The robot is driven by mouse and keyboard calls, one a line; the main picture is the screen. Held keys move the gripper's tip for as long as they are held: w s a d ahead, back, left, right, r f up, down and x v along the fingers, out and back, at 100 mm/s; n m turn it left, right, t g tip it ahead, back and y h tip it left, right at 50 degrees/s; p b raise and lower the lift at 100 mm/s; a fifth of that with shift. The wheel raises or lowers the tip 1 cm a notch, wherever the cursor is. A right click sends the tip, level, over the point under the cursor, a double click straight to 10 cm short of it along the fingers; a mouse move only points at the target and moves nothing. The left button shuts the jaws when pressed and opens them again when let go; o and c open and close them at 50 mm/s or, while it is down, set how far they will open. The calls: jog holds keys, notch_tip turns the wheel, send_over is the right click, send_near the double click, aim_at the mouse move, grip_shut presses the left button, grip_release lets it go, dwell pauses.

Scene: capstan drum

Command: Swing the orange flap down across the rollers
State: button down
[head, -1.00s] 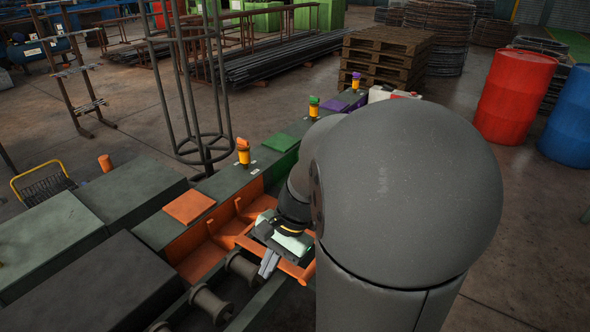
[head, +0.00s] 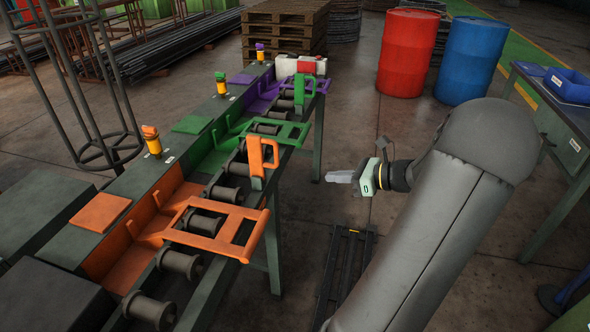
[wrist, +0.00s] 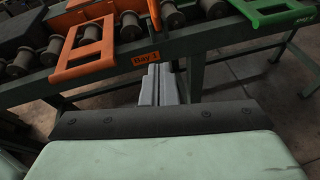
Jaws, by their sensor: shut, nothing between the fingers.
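The orange flap (head: 217,226) is an open orange frame. It lies down across the rollers (head: 202,222) at the near bay, with its outer end over the rail's front edge. It also shows in the wrist view (wrist: 84,54), left of a "Bay 1" label (wrist: 145,57). My gripper (head: 340,177) is shut and empty, out over the floor to the right of the conveyor and apart from the flap. In the wrist view its fingertips (wrist: 158,84) point toward the conveyor below the label.
An upright orange handle (head: 262,157) stands at the rail just beyond the flap. A green flap (head: 275,133) lies across the rollers farther along, with a purple bay beyond. Red (head: 407,52) and blue (head: 468,60) drums and a side table (head: 556,110) stand right. Open floor surrounds my gripper.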

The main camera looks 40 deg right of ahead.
jog(key=shift+w+a, duration=0.1)
jog(key=w+r+x, duration=0.1)
jog(key=r+x, duration=0.1)
jog(key=x, duration=1)
jog(key=shift+w+a+r, duration=0.2)
jog(key=shift+w, duration=0.1)
jog(key=shift+r, duration=0.1)
